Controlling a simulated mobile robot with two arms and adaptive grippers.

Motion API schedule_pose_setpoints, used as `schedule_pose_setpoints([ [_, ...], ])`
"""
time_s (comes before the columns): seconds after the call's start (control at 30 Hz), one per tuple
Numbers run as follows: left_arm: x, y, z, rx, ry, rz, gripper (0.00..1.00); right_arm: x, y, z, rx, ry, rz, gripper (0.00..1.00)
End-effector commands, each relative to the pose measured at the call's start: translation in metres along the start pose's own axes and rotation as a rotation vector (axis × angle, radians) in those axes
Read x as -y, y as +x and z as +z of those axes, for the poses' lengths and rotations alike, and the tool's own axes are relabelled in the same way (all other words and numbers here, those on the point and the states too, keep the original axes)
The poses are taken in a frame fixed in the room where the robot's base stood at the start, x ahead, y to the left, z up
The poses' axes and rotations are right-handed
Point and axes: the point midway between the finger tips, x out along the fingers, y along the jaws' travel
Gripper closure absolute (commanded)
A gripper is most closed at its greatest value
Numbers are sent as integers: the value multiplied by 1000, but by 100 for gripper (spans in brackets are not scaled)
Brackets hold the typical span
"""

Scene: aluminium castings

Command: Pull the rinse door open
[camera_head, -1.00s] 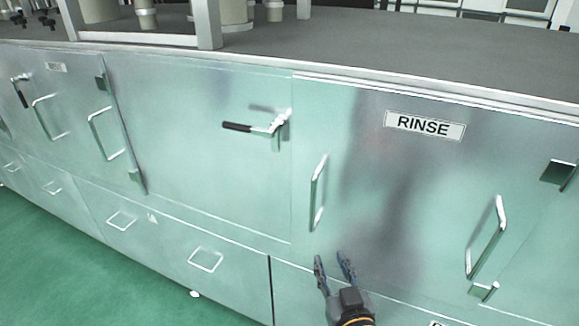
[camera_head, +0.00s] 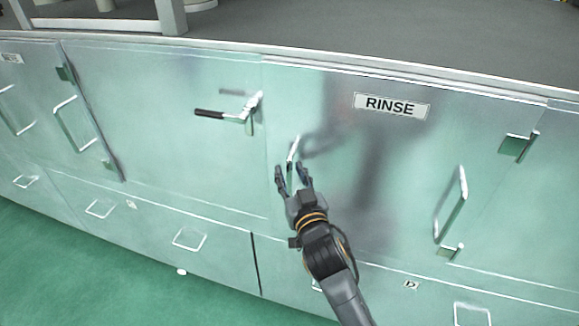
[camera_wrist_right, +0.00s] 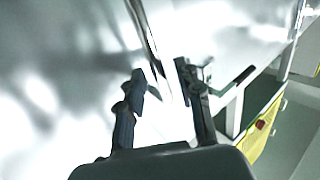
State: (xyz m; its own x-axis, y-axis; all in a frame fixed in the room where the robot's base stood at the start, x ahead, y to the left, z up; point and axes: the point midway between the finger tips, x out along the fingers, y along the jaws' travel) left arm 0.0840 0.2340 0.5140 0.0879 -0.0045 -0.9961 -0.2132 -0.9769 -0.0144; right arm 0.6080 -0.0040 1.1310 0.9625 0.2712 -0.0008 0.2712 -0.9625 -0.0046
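The rinse door (camera_head: 440,140) is a shiny metal panel under a RINSE label (camera_head: 391,106), and it looks closed. A slim upright bar handle (camera_head: 293,149) is at its left side; its lower part is hidden by my fingers. My right gripper (camera_head: 291,170) is open at this handle, one finger on each side of it. In the right wrist view the gripper (camera_wrist_right: 163,82) shows its fingers apart, with the handle (camera_wrist_right: 145,30) running down towards the gap. I cannot tell whether they touch it. My left gripper is out of view.
A black-gripped lever latch (camera_head: 228,115) is left of the handle. A second bar handle (camera_head: 452,205) and a hinge (camera_head: 517,146) are on the right. Drawers with wire pulls (camera_head: 189,239) run below. A grey worktop (camera_head: 400,45) is above; green floor is lower left.

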Motion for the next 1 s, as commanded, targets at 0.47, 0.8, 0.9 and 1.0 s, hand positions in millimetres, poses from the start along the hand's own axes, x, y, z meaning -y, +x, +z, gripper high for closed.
schedule_pose_setpoints([
  [0.47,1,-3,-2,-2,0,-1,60,0,12,0,-1,0,0,69],
  [0.8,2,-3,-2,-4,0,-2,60,0,12,0,0,0,0,100],
  [0.9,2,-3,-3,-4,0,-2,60,0,12,0,0,0,0,100],
  [1.0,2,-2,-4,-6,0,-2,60,-1,13,0,0,0,2,100],
])
